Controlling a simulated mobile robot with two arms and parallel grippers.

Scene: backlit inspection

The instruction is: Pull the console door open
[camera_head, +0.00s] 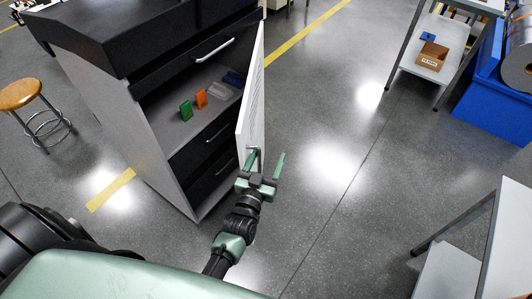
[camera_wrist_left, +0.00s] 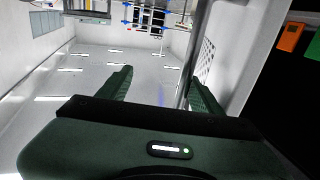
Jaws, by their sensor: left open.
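The console (camera_head: 90,70) is a dark-topped cabinet with light sides at the upper left. Its white door (camera_head: 253,105) stands swung out, with the cabinet's inside visible. My left gripper (camera_head: 267,161) is open at the door's lower near end, its green fingers pointing away from me. In the left wrist view, the gripper (camera_wrist_left: 160,85) has its fingers apart. A grey upright bar (camera_wrist_left: 194,45), seemingly the door handle, runs close to its right finger, beside the pale door panel (camera_wrist_left: 235,50). I cannot tell whether finger and bar touch. My right gripper is not in view.
Inside the console are a green item (camera_head: 186,110), an orange item (camera_head: 201,98) and black drawers (camera_head: 205,145). A stool (camera_head: 22,95) stands left. A shelf cart (camera_head: 425,62) and blue bin (camera_head: 490,100) stand upper right. The floor right of the door is clear.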

